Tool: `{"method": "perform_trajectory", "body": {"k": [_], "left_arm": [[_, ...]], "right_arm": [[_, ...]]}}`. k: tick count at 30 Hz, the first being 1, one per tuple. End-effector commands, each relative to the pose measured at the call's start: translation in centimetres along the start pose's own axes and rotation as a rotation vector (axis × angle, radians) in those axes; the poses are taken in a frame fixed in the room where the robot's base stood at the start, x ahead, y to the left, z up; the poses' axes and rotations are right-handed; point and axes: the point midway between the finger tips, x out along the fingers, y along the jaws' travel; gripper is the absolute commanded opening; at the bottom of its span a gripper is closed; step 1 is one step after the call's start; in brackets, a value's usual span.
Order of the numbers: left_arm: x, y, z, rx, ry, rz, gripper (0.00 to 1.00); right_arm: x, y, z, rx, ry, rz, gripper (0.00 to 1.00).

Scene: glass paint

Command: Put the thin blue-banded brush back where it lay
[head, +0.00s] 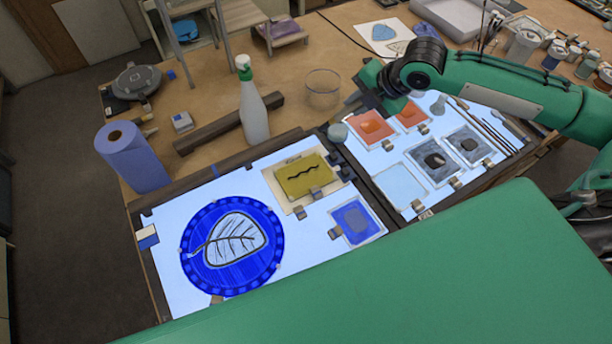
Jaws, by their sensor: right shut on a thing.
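My right gripper (378,98) is at the end of the green arm that comes in from the right. It is above the back left part of the right light panel, beside the orange glass pieces (372,127). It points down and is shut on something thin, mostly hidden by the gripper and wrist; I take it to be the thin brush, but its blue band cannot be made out. Several other brushes (488,128) lie side by side at the right of the lit panel (440,190). My left gripper is not in view.
A blue round glass piece with a leaf (232,246) lies on the left lit panel. A spray bottle (252,110), a clear glass bowl (322,90) and a blue paper roll (130,155) stand behind. Jars (558,55) stand at the back right.

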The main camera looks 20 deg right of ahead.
Motion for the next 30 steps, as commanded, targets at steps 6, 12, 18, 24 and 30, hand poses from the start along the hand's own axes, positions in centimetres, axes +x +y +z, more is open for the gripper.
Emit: {"method": "perform_trajectory", "body": {"k": [6, 12, 18, 24, 30], "left_arm": [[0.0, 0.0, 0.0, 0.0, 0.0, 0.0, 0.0], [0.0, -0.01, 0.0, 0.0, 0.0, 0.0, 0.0], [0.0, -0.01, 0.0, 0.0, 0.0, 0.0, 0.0], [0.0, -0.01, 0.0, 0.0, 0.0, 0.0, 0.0], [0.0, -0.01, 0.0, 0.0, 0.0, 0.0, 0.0]], "right_arm": [[-0.03, 0.03, -0.01, 0.0, 0.0, 0.0, 0.0], [0.01, -0.02, 0.08, 0.081, 0.057, 0.003, 0.0], [0.04, -0.05, 0.07, 0.256, 0.185, 0.009, 0.0], [0.0, -0.01, 0.01, 0.355, 0.259, 0.014, 0.0], [0.06, -0.08, 0.07, 0.449, 0.326, 0.017, 0.0]]}}
